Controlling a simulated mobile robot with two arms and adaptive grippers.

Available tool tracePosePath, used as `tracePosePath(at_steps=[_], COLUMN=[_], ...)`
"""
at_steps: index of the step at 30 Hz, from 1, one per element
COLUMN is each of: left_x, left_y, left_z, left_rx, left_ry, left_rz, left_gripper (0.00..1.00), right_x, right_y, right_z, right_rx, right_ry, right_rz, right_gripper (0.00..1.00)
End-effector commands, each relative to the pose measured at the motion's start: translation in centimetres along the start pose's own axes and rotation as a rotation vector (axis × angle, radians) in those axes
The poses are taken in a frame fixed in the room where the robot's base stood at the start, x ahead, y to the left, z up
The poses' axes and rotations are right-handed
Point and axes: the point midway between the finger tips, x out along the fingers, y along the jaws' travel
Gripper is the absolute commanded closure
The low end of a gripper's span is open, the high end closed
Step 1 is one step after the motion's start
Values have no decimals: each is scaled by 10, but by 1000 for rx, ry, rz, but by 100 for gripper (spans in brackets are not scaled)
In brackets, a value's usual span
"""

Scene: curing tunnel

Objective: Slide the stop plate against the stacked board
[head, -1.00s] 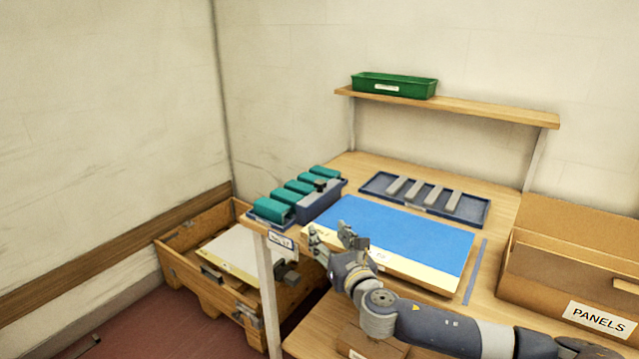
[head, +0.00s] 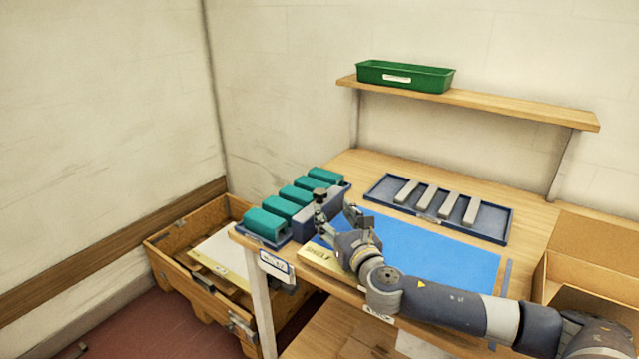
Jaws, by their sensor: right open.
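The stop plate appears to be the blue-grey upright piece (head: 306,223) with a dark knob (head: 320,193), standing along the left side of the stacked board. The board (head: 435,247) lies flat on the table, blue on top with a cream front strip. I cannot tell whether plate and board touch; my gripper covers part of the line between them. My right gripper (head: 337,214) is open and empty, above the board's left end, its left finger close to the knob. Contact with the knob cannot be made out. My left gripper is out of view.
Several teal blocks (head: 280,208) stand left of the plate. A blue tray with grey bars (head: 375,194) lies behind the board. A cardboard box (head: 590,262) stands at right. A shelf (head: 500,105) holds a green bin (head: 404,77). A wooden crate (head: 160,262) is at lower left.

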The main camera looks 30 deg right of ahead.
Motion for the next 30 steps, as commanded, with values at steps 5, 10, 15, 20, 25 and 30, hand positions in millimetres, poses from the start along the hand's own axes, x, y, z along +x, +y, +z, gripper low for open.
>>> tracePosePath(at_steps=[5, 10, 15, 20, 25, 30], left_x=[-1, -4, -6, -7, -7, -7], left_y=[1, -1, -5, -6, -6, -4], left_z=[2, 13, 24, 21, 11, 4], left_rx=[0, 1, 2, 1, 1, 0], left_ry=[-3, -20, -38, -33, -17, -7], left_rz=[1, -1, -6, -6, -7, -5], left_gripper=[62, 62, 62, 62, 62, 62], right_x=[6, 27, 56, 80, 98, 106], right_y=[0, 0, 0, 0, 0, 0], right_z=[0, 2, 2, 1, 0, 0], right_rx=[2, 3, 3, 2, 2, 0], right_ry=[0, -2, -2, 0, 0, 1], right_rz=[-1, -2, -2, -1, -1, 0], right_gripper=[48, 48, 48, 48, 48, 48])
